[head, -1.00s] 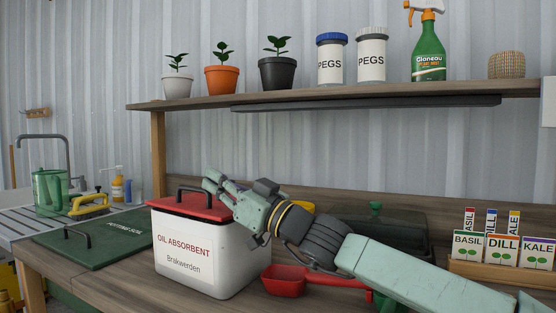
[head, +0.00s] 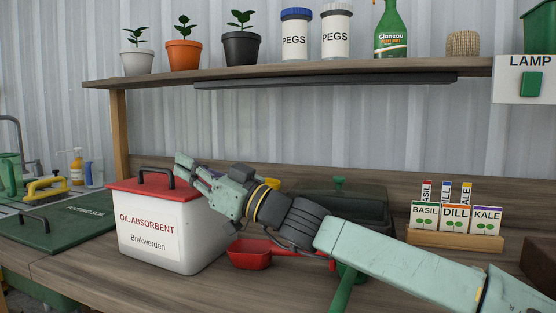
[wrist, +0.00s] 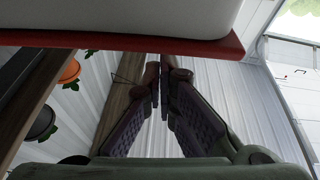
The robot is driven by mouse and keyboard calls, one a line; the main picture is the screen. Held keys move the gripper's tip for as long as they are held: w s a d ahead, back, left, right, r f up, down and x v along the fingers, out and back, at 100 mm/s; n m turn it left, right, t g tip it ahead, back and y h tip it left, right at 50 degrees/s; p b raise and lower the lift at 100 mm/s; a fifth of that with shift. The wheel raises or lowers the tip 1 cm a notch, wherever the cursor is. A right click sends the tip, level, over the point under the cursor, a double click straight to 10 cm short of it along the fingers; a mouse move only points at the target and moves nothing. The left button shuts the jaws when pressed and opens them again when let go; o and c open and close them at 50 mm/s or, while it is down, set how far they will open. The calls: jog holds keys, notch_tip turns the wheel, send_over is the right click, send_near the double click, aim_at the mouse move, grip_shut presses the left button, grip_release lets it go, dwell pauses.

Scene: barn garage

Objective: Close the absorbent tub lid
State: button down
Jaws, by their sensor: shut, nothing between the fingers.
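The absorbent tub (head: 150,238) is a white box labelled "OIL ABSORBENT" on the workbench in the head view. Its red lid (head: 130,186), with a black handle (head: 155,174), lies flat over the top and looks level with the rim. I see no clear gap at the front. My gripper (head: 182,164) is shut and empty at the back right of the lid, with its tips a little above lid height. In the wrist view the shut fingers (wrist: 160,78) stand apart from the lid's red edge (wrist: 130,42). The far edge of the lid is partly hidden.
A red scoop (head: 250,254) lies right of the tub, under my arm. A dark lidded box (head: 345,200) stands behind my arm. A shelf (head: 290,79) with pots and jars runs above. Seed packets (head: 456,218) stand at right.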

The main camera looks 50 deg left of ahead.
jog(key=w+d, duration=0.4)
jog(key=d, duration=0.5)
jog(key=w+d, duration=0.5)
jog(key=d, duration=0.4)
